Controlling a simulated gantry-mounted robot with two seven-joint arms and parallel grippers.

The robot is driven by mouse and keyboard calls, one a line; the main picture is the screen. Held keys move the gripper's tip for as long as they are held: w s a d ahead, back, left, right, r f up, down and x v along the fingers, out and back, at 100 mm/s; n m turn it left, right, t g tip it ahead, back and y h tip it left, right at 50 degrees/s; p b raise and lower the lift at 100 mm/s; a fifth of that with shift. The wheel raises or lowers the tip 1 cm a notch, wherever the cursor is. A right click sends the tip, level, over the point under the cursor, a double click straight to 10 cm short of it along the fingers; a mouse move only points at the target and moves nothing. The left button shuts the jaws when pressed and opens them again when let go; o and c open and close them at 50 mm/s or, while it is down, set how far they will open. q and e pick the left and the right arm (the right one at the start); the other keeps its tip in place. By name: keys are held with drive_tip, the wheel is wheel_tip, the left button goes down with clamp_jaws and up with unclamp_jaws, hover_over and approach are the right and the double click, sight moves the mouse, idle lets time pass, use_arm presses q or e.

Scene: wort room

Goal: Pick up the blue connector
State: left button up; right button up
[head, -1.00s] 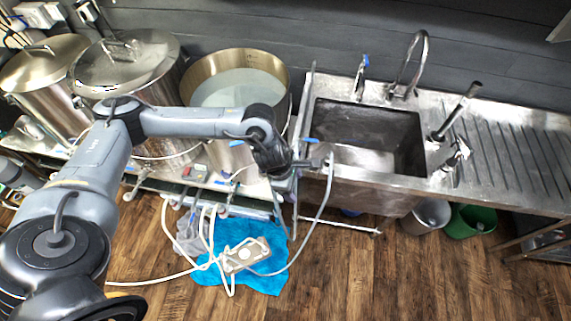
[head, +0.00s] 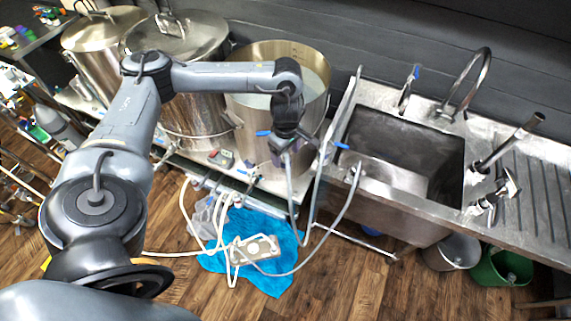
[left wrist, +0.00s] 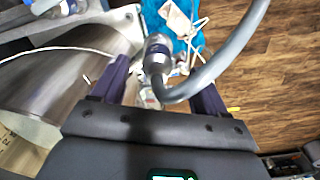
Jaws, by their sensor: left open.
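The connector (left wrist: 158,52), a short metal-looking cylinder with a dark blue band, shows in the left wrist view at the end of a thick grey hose (left wrist: 222,65). My left gripper (head: 284,150) is open, and its two purple fingers lie on either side of the connector in that view. I cannot tell how deep the connector sits between them or whether they touch it. In the head view the gripper hangs in front of the open pot (head: 318,98), where the grey hose (head: 294,205) loops down close to it. The connector itself is not clear there. My right gripper is out of view.
Lidded steel pots (head: 180,45) stand at the back left, and a steel sink (head: 385,150) is on the right. Small blue handles (head: 342,145) are near the gripper. A power strip (head: 255,247) and white cables lie on a blue cloth (head: 275,280) on the floor.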

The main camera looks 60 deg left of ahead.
sight(285, 160)
use_arm(q)
drive_tip(key=shift+f, duration=0.4)
drive_tip(key=f, duration=0.2)
drive_tip(key=f+p, duration=0.1)
drive_tip(key=shift+a, duration=0.25)
drive_tip(key=shift+f, duration=0.65)
drive_tip(key=c, duration=1.3)
drive_tip(key=shift+r, duration=0.15)
